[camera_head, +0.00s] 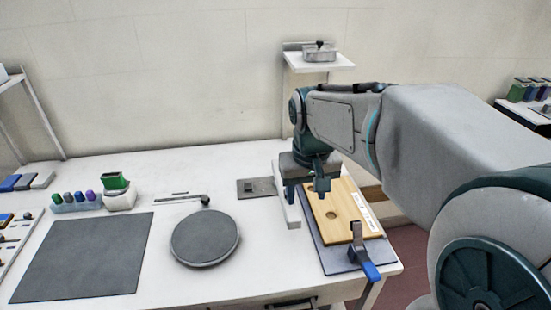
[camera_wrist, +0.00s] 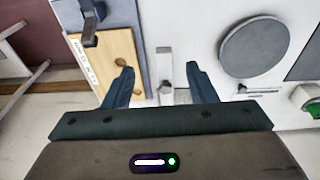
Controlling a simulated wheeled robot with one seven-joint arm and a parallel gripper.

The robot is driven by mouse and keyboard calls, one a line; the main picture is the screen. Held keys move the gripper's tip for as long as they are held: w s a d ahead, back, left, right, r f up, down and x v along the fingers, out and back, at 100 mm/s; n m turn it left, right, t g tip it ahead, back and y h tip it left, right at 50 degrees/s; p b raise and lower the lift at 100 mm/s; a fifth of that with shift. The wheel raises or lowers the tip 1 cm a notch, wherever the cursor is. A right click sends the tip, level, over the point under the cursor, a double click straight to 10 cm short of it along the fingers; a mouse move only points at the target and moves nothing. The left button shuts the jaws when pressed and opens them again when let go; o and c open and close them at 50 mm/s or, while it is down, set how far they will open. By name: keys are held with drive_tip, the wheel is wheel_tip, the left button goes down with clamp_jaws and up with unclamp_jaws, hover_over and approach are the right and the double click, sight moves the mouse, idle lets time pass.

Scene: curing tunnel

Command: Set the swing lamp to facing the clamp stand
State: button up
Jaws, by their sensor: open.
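My gripper (camera_head: 308,192) points down over the right part of the white table, its fingers apart. In the wrist view, the fingers (camera_wrist: 164,72) stand either side of a pale narrow bar (camera_wrist: 165,62), with nothing visibly gripped. This bar, perhaps the swing lamp's arm, also shows in the head view (camera_head: 292,212), partly hidden by my gripper; I cannot tell which way the lamp faces. A metal clamp with a blue handle (camera_head: 366,262), perhaps the clamp stand, is at the table's front right, by a wooden board (camera_head: 345,222). It also shows in the wrist view (camera_wrist: 90,22).
A round grey disc (camera_head: 205,238) and dark square mat (camera_head: 85,258) lie left of my gripper. A small grey plate (camera_head: 256,188) lies behind. A green-topped white object (camera_head: 117,192) stands at the left. A wall shelf (camera_head: 320,62) rises behind my arm.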

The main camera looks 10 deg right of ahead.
drive_tip(key=w+g+p, duration=0.2)
drive_tip(key=w, duration=1.4)
drive_tip(key=f, duration=0.6)
drive_tip(key=f+p, duration=0.1)
drive_tip(key=f, duration=0.6)
drive_tip(key=shift+w+d+f, duration=0.1)
drive_tip(key=shift+w+f, duration=0.1)
drive_tip(key=shift+f, duration=0.05)
